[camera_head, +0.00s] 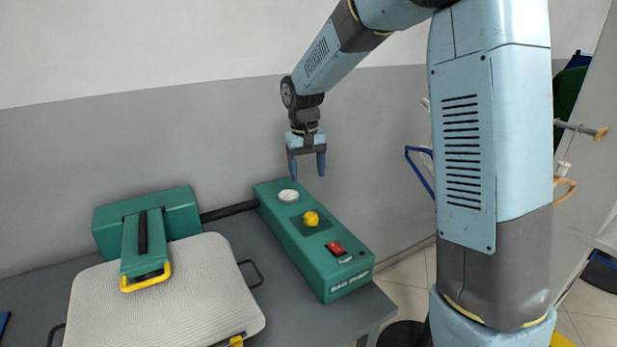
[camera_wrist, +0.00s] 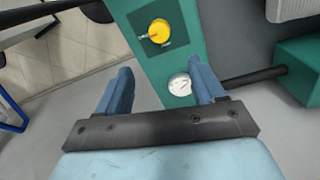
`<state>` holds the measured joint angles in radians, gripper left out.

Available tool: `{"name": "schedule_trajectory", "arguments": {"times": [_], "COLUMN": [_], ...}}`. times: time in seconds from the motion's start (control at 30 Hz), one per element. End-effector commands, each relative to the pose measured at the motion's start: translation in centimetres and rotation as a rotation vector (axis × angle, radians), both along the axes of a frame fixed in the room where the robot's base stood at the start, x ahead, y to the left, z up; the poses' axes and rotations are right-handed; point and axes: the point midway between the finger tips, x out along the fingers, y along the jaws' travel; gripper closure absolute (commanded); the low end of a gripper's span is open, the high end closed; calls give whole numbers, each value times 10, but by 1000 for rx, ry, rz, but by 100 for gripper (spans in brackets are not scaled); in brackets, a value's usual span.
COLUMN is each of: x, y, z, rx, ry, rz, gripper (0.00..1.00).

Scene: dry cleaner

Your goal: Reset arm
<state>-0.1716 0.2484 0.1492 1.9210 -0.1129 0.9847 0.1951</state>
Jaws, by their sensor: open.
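My gripper (camera_head: 307,166) hangs from my bent arm, fingers pointing down, above the back end of a green control box. Its two blue fingers are apart with nothing between them. In the wrist view my gripper (camera_wrist: 164,88) shows open too, with the green box beyond the fingers. The green box (camera_head: 350,268) has a white gauge (camera_head: 288,196), a yellow knob (camera_head: 311,218) and a red switch (camera_head: 335,248) on top. In the wrist view the yellow knob (camera_wrist: 160,32) and the gauge (camera_wrist: 180,85) are in sight, the gauge beside the right finger.
A grey padded press (camera_head: 160,300) with a green head (camera_head: 145,222) and yellow handle (camera_head: 147,279) stands left on the dark table (camera_head: 265,240). A grey wall rises close behind. Hangers (camera_head: 420,170) hang at the right behind my arm. Open air surrounds my gripper.

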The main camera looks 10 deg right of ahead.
Motion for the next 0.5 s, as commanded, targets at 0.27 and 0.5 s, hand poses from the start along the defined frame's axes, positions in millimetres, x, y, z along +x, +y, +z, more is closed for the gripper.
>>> {"name": "schedule_trajectory", "arguments": {"times": [0.27, 0.5], "x": [0, -22], "y": [-1, -20], "z": [1, 29], "rx": [0, 6], "ry": [-1, -46], "rz": [0, -15], "gripper": [32, 32]}}
